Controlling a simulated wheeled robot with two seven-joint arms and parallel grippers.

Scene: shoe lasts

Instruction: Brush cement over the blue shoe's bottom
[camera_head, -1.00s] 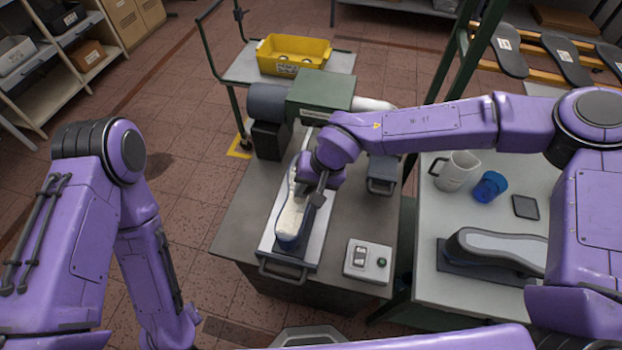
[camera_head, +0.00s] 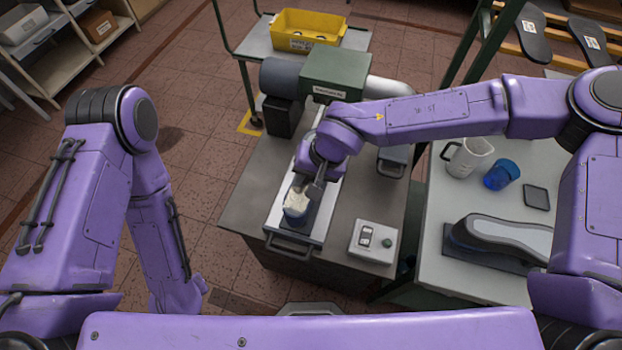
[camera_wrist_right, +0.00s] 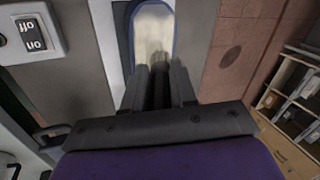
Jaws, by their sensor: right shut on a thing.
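The blue shoe (camera_head: 293,212) lies bottom up on a pale metal tray (camera_head: 273,223) on the grey bench. Its bottom shows cream-white inside a blue rim, also in the right wrist view (camera_wrist_right: 153,32). My right gripper (camera_head: 316,190) is over the shoe and hides much of it in the head view. In the wrist view its dark fingers (camera_wrist_right: 160,85) are shut on a slim dark piece pointing at the cream bottom; I take it for the brush. Its bristles cannot be made out, nor whether they touch. My left arm is at the left; its gripper does not show.
A green machine (camera_head: 337,74) stands behind the tray. A switch box (camera_head: 372,242) sits right of it. The right table holds a white mug (camera_head: 470,158), a blue cup (camera_head: 501,175), a dark pad (camera_head: 536,197) and another shoe (camera_head: 500,235). A yellow crate (camera_head: 306,31) stands farther back.

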